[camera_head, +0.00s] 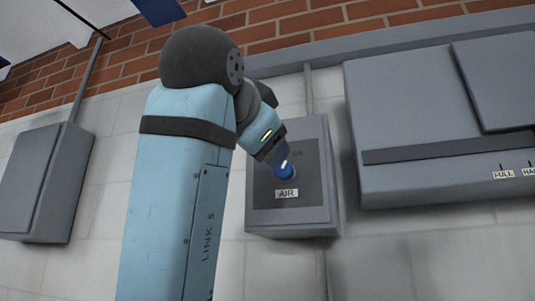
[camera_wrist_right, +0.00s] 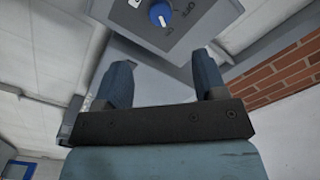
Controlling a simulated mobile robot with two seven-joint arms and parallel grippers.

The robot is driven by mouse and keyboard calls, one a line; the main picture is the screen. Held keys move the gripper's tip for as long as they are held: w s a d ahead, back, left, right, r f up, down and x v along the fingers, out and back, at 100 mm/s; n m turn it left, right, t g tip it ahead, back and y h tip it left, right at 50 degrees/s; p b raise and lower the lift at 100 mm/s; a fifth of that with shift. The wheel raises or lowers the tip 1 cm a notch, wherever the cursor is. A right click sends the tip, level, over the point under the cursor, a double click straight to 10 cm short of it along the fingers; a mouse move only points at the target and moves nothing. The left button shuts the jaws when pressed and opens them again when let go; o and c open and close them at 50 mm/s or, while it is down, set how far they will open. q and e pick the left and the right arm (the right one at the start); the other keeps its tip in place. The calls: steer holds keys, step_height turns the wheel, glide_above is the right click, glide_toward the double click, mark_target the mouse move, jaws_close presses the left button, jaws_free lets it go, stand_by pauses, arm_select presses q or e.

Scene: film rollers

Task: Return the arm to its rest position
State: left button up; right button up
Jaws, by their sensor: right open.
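My right arm rises from the bottom of the head view, and its gripper (camera_head: 276,158) is just in front of a blue knob (camera_head: 286,173) above the label AIR. The gripper partly covers the knob's panel. In the right wrist view, the two dark blue fingers of the gripper (camera_wrist_right: 162,66) stand wide apart with nothing between them. The blue knob (camera_wrist_right: 160,14), with a white mark, is beyond the fingertips, apart from them. My left gripper is not in view.
The knob is on a grey wall box (camera_head: 325,200). A larger grey cabinet (camera_head: 430,110) is to the right, with FULL and a partly cut-off label. Another grey box (camera_head: 40,185) hangs at the left. Pale block wall (camera_head: 390,265) lies below, with brick (camera_head: 300,25) above.

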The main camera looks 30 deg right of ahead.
steer(key=shift+s+a, duration=0.25)
stand_by(0.4)
